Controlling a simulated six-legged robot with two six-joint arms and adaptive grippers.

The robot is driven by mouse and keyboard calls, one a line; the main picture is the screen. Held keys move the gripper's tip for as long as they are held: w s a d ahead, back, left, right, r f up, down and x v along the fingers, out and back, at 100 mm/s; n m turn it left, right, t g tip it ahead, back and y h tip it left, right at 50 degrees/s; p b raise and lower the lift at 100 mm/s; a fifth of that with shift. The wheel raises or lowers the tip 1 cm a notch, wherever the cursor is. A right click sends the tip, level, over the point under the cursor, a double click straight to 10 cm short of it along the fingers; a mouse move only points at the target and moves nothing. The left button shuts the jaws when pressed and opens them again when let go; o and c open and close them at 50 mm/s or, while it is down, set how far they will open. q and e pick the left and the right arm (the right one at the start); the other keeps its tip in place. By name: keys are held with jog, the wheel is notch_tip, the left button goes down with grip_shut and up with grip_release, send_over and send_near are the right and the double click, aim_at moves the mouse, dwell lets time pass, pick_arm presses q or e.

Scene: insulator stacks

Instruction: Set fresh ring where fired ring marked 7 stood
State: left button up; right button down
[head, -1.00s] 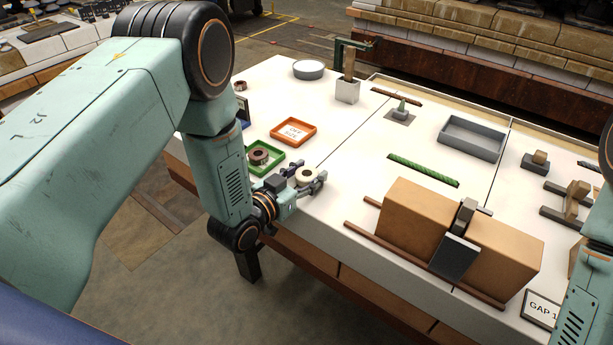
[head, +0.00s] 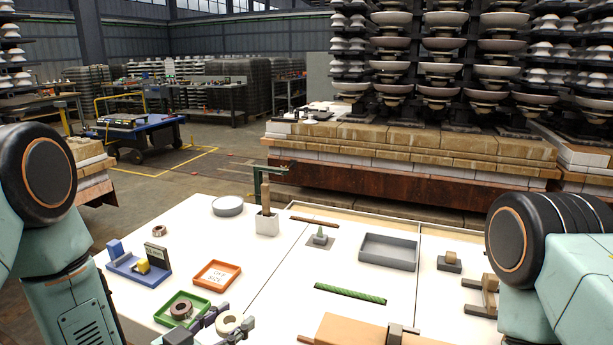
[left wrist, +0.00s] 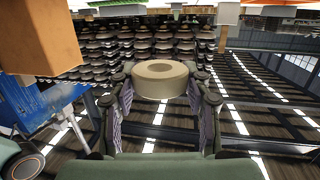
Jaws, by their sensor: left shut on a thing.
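A pale cream ring (head: 228,322) is held between the fingers of my left gripper (head: 228,326), low in the head view at the near edge of the table. In the left wrist view the same ring (left wrist: 160,80) sits between the two fingers, its hole visible. A brown ring (head: 181,309) lies in the green tray (head: 160,318), just left of my left gripper. Another small brownish ring (head: 158,231) stands on the table at the back left. No mark 7 is readable. My right gripper is out of view; only my right arm shows.
An orange tray (head: 236,268) with lettering lies behind my left gripper. Farther right are a green strip (head: 350,293), a grey tray (head: 363,246) and a brown box (head: 350,332). A blue holder (head: 124,265) stands left.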

pick_arm(q)
jog(key=s+d+r+v, duration=0.1)
jog(key=v, duration=0.9)
jog(key=shift+d+y, duration=0.3)
jog(key=shift+d, duration=0.05)
jog(key=shift+r, duration=0.1)
jog(key=shift+m+h, duration=0.3)
jog(key=shift+h, duration=0.2)
jog(key=x, duration=0.3)
jog(key=f+x, duration=0.1)
jog(key=x, duration=0.1)
jog(key=a+x, duration=0.1)
jog(key=x, duration=0.2)
jog(key=shift+w+d+f, duration=0.1)
jog(key=shift+w+f, duration=0.25)
jog(key=shift+w, duration=0.15)
jog(key=w+a+r+n+t+y, duration=0.1)
jog(key=w+n+y, duration=0.1)
jog(key=w, duration=0.6)
jog(key=shift+a+r+n+y, duration=0.15)
jog(key=shift+a+n+y, duration=0.2)
jog(key=shift+y, duration=0.25)
